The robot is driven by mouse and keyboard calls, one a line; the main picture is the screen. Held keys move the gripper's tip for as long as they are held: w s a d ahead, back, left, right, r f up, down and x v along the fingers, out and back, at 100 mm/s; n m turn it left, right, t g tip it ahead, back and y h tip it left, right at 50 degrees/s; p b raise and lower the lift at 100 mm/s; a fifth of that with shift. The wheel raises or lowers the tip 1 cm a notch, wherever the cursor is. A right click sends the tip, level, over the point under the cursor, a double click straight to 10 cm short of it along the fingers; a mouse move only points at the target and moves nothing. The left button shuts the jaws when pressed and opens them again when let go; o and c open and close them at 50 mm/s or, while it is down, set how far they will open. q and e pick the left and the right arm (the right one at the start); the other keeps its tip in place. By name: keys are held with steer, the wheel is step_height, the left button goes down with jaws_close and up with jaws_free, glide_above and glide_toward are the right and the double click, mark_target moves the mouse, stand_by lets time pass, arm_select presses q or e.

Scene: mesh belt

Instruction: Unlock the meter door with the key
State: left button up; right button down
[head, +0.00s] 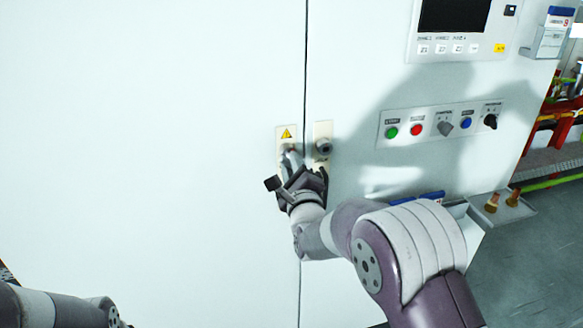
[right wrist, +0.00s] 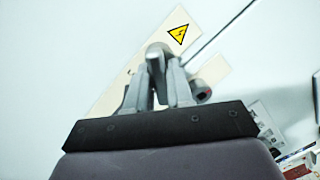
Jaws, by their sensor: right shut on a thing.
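The pale cabinet door (head: 150,150) fills the left of the head view, with a dark vertical seam at its right edge. A cream plate (head: 281,134) with a yellow warning triangle sits left of the seam. A second plate (head: 322,129) with a dark round lock (head: 323,147) sits right of it. My right gripper (head: 291,160) is at the left plate, shut on a grey rounded piece. In the right wrist view the fingers (right wrist: 167,85) close around this grey piece (right wrist: 158,52). I cannot tell whether it is the key or a handle. My left gripper is out of view.
A control strip (head: 440,122) with coloured buttons and knobs is right of the plates, below a dark screen (head: 453,15). A blue item (head: 430,196) lies partly behind my right arm. Pipes and grey floor show at the far right.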

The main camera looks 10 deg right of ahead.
steer(key=shift+f+m+h+b, duration=0.25)
steer(key=shift+m+h+b, duration=0.15)
steer(key=shift+m+b, duration=1.25)
steer(key=shift+m, duration=0.15)
steer(key=shift+r, duration=0.1)
